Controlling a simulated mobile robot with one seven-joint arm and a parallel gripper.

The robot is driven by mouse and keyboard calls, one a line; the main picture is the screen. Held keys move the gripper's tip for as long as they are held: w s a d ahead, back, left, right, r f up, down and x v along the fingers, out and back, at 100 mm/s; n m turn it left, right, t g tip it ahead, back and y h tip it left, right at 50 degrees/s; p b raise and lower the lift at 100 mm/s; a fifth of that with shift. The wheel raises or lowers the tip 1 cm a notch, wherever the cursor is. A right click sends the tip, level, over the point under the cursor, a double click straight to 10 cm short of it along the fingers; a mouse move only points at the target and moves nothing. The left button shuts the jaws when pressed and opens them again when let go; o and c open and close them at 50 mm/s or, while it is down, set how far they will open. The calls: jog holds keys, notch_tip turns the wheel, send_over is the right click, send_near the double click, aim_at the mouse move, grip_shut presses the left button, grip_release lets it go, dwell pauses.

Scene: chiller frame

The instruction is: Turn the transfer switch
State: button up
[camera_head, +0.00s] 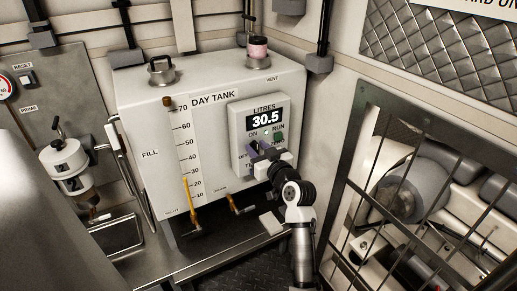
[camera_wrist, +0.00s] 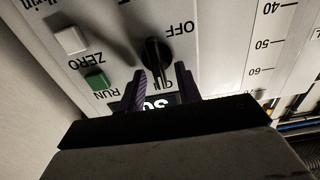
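The transfer switch appears to be the black rotary knob (camera_wrist: 157,55) on the pale panel in the wrist view, with OFF above right and ON below it, upside down. My gripper (camera_wrist: 161,72) has its two purple fingers apart, one on each side of the knob's lower part. A gap seems to show on each side, so contact is not clear. Which label the knob points to is unclear.
A green RUN button (camera_wrist: 96,79) and a white ZERO button (camera_wrist: 71,39) sit beside the knob. The day tank (camera_head: 150,110) carries the panel. Yellow-handled valves (camera_head: 190,200) are below left. A barred metal frame (camera_head: 350,150) stands close on the right.

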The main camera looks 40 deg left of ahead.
grip_shut()
jog(key=shift+f+b, duration=0.15)
jog(key=shift+b, duration=0.5)
jog(key=n+b, duration=0.2)
jog(key=b, duration=0.1)
jog(key=shift+s+f+b, duration=0.1)
jog(key=shift+f+b, duration=0.1)
jog(key=shift+b, duration=0.15)
jog(key=n+b, duration=0.5)
jog(key=b, duration=0.1)
jog(key=s+n+b, duration=0.1)
jog(key=n+b, duration=0.4)
jog(key=b, duration=0.1)
jog(key=f+n+b, duration=0.1)
jog(key=n+b, duration=0.4)
jog(key=b, duration=0.1)
jog(key=shift+s+a+n, duration=0.15)
jog(key=shift+a+n, duration=0.15)
jog(key=shift+n, duration=0.1)
